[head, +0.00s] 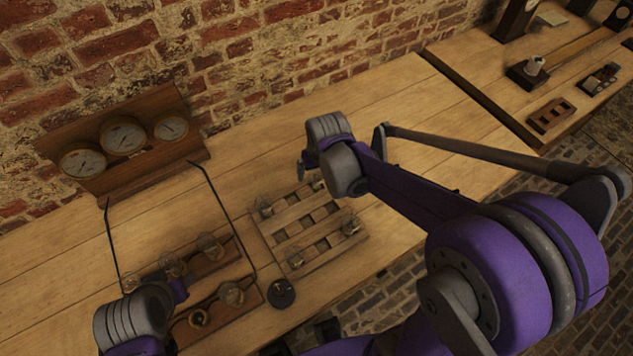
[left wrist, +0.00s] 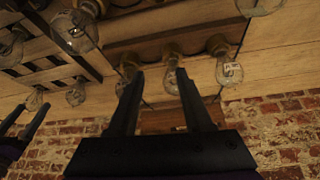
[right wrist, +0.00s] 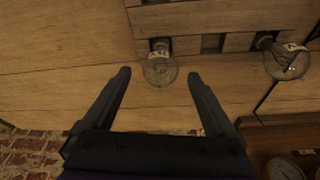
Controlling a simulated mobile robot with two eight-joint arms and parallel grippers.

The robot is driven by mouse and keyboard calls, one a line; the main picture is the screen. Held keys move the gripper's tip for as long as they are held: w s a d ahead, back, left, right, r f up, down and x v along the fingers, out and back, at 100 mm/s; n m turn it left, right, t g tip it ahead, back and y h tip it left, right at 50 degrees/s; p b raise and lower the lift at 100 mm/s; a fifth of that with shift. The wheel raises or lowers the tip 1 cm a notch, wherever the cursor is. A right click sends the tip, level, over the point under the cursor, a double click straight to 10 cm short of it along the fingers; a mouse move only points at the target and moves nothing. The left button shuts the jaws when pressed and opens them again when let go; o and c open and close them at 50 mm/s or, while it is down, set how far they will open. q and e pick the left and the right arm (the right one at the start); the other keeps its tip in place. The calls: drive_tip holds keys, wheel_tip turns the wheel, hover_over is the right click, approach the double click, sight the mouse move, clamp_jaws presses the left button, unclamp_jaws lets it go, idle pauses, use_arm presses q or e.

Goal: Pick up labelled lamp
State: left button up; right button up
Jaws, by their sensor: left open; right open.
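In the right wrist view a clear glass lamp (right wrist: 160,69) with a pale label stands in the slatted wooden rack (right wrist: 226,12). My right gripper (right wrist: 160,74) is open, with the lamp between and slightly beyond its fingertips; contact cannot be told. A second labelled lamp (right wrist: 287,62) is to the right. In the head view my right gripper (head: 304,172) is over the far side of the rack (head: 288,223). In the left wrist view my left gripper (left wrist: 161,72) is open near a lamp (left wrist: 171,79) on a wooden base; another lamp (left wrist: 230,72) there carries a label.
A wooden board with three dials (head: 122,136) stands by the brick wall. A round black object (head: 281,293) lies near the front edge. Bench space behind the rack (head: 255,150) is clear.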

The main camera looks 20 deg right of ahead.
clamp_jaws()
idle(0.4)
